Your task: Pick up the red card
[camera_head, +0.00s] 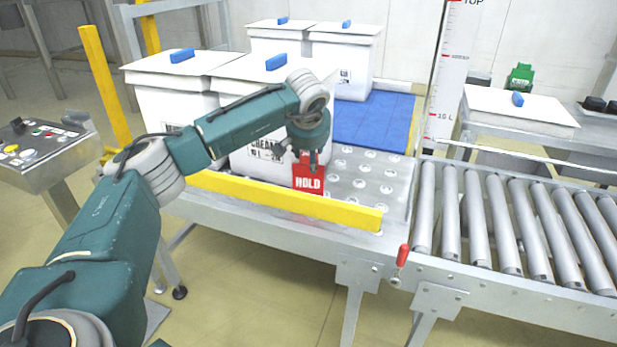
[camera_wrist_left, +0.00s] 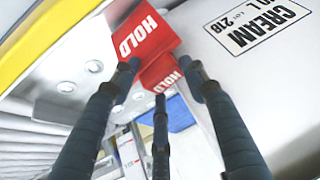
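The red card (camera_head: 308,178), marked HOLD in white, is in front of a white cream box, above the yellow rail in the head view. In the left wrist view, a red HOLD face (camera_wrist_left: 143,40) shows at the top, with a second, smaller red HOLD face (camera_wrist_left: 160,74) below it. My left gripper (camera_head: 310,163) is right at the card's upper part, and its dark fingers (camera_wrist_left: 160,80) stand apart around the smaller red face. One fingertip overlaps the card's edge; I cannot tell whether it touches. My right gripper is not in view.
The white box (camera_head: 262,72) with a cream label (camera_wrist_left: 258,22) stands close behind the card. The yellow rail (camera_head: 345,214) runs along the table's front edge. A roller conveyor (camera_head: 480,215) lies to the right, and a control panel (camera_head: 38,140) is at the left.

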